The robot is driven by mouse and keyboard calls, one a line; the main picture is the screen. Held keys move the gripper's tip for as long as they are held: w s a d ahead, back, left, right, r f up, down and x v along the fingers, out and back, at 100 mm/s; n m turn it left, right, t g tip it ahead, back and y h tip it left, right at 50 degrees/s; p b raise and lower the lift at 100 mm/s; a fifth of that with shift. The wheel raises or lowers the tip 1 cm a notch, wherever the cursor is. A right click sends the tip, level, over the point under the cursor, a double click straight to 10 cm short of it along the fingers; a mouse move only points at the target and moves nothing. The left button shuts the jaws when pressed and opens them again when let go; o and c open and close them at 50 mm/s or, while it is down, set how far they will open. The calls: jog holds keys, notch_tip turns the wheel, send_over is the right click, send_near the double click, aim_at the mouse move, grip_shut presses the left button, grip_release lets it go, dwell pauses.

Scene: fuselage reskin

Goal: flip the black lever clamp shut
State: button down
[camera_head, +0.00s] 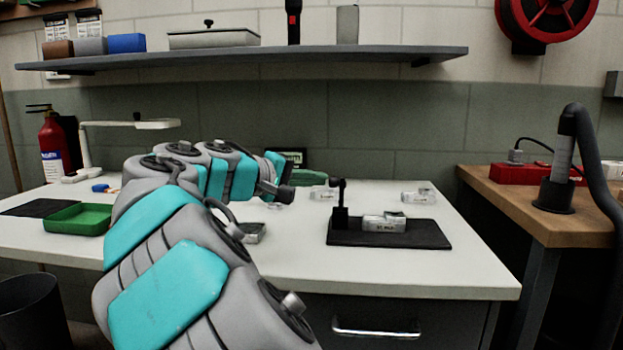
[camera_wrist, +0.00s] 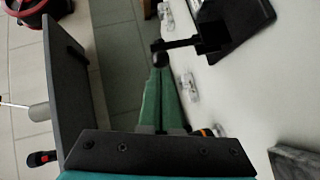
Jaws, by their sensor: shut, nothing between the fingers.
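The black lever clamp (camera_head: 340,216) stands at the left end of a black base plate (camera_head: 425,238) on the white table. Its lever stands upright, and a dark knob (camera_head: 336,182) at its top points left. A silver labelled block (camera_head: 383,224) sits on the plate beside the clamp.
Several silver labelled blocks, one at the back right (camera_head: 418,197), lie on the white table (camera_head: 420,275). A green tray (camera_head: 78,218) is at the left. A long shelf (camera_head: 300,56) runs above. A wooden bench (camera_head: 520,200) stands right. The table's front right is clear.

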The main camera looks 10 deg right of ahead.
jog(key=shift+s+d+r+m+y, duration=0.15)
jog(key=shift+d+r+m+y, duration=0.25)
jog(key=shift+y, duration=0.2)
jog(key=s+d+m+y+b, duration=0.2)
jog(key=d+m+y, duration=0.2)
jog(key=d+y, duration=0.2)
jog(key=shift+d+r+m+y+b, duration=0.2)
jog(key=shift+d+m+y+b, duration=0.1)
jog(key=shift+d+b, duration=0.15)
dwell(0.4)
jog(key=shift+s+r, duration=0.1)
jog(key=shift+r, duration=0.05)
jog(key=shift+d+r+p, duration=0.1)
jog(key=shift+r+p, duration=0.55)
